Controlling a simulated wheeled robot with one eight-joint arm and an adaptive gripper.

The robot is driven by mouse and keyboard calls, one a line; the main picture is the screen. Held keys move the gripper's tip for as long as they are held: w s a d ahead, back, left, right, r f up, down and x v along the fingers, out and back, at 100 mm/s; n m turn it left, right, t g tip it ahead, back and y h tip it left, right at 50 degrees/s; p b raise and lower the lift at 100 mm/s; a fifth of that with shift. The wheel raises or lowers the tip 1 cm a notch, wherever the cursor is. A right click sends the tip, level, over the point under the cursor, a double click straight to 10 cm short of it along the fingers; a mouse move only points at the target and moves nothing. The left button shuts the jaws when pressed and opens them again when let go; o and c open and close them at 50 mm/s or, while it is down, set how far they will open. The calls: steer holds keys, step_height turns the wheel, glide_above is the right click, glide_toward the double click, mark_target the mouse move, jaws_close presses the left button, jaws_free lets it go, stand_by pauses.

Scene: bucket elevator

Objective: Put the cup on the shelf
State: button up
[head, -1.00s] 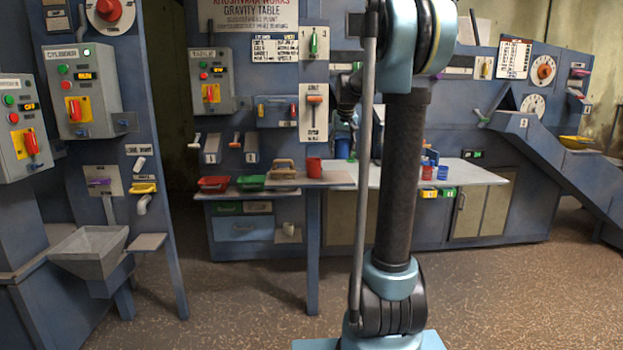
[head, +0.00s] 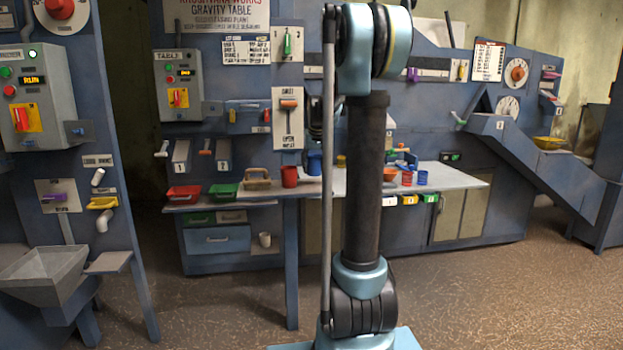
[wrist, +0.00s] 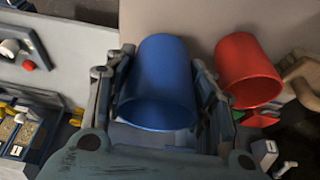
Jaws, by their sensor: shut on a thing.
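A blue cup (wrist: 158,85) is between the fingers of my gripper (wrist: 162,62) in the wrist view, with a finger on each side. In the head view the blue cup (head: 314,162) shows just right of a red cup (head: 290,177), partly hidden by my arm. The red cup (wrist: 247,70) also shows close to the right finger in the wrist view. I cannot tell whether the blue cup touches the shelf.
A red tray (head: 184,193), a green tray (head: 223,190) and a tan handled block (head: 257,181) stand left of the red cup.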

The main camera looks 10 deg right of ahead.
mark_target(314, 175)
steer(key=shift+f, duration=2.1)
steer(key=o, duration=1)
steer(key=v, duration=1.2)
steer(key=shift+s, duration=0.15)
